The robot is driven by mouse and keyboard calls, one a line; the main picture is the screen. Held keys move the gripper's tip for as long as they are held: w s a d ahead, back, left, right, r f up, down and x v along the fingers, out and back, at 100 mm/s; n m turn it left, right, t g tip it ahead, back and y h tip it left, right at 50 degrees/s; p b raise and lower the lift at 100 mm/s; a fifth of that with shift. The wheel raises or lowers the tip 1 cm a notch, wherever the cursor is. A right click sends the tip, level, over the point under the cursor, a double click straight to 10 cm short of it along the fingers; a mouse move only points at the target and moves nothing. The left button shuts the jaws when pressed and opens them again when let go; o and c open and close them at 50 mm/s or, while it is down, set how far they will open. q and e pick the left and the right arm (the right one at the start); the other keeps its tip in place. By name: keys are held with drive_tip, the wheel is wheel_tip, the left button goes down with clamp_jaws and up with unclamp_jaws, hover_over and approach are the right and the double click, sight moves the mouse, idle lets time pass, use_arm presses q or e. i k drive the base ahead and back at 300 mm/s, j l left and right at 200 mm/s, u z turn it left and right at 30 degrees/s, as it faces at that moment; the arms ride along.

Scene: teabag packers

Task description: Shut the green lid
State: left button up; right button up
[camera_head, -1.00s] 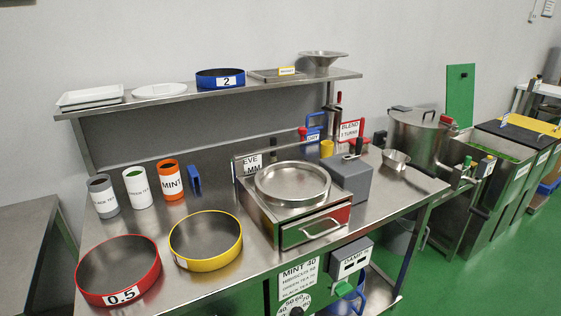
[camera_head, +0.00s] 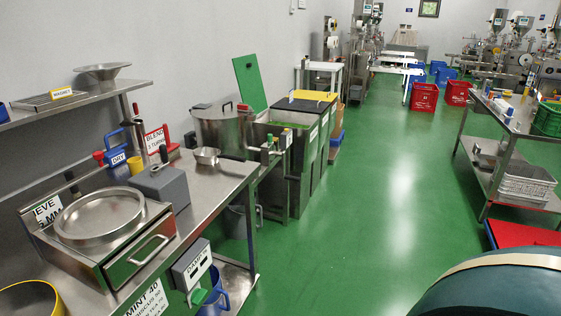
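The green lid (camera_head: 250,83) stands raised, nearly upright, at the back of a steel bin (camera_head: 289,168) beyond the bench's far end. The bin's top is open and something green (camera_head: 291,125) shows inside it. A small dark knob or handle sits on the lid's face. Neither of my grippers shows in the view, so I cannot see how they are set.
The green floor (camera_head: 350,220) right of the bins is clear. A rounded teal object (camera_head: 490,292) fills the lower right corner.

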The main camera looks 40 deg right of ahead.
sight(247, 69)
drive_tip(key=i+l, duration=0.15)
drive_tip(key=l, duration=0.3)
drive_tip(key=i+l+u, duration=0.1)
drive_tip(key=l, duration=0.3)
drive_tip(key=i+l+u, duration=0.1)
drive_tip(key=l, duration=0.35)
drive_tip(key=i+l, duration=0.2)
drive_tip(key=l, duration=0.25)
drive_tip(key=i+l+u, duration=0.1)
drive_tip(key=l, duration=0.35)
drive_tip(key=i+l+u, duration=0.2)
drive_tip(key=l, duration=0.65)
drive_tip(key=i+l+u, duration=0.2)
drive_tip(key=l, duration=0.7)
drive_tip(key=l+u, duration=0.2)
drive_tip(key=l, duration=0.7)
drive_tip(key=l+u, duration=0.2)
drive_tip(key=l, duration=0.7)
drive_tip(key=l+u, duration=0.2)
drive_tip(key=l, duration=0.7)
drive_tip(key=k+l+u, duration=0.2)
drive_tip(key=l, duration=0.7)
drive_tip(key=i+l, duration=0.05)
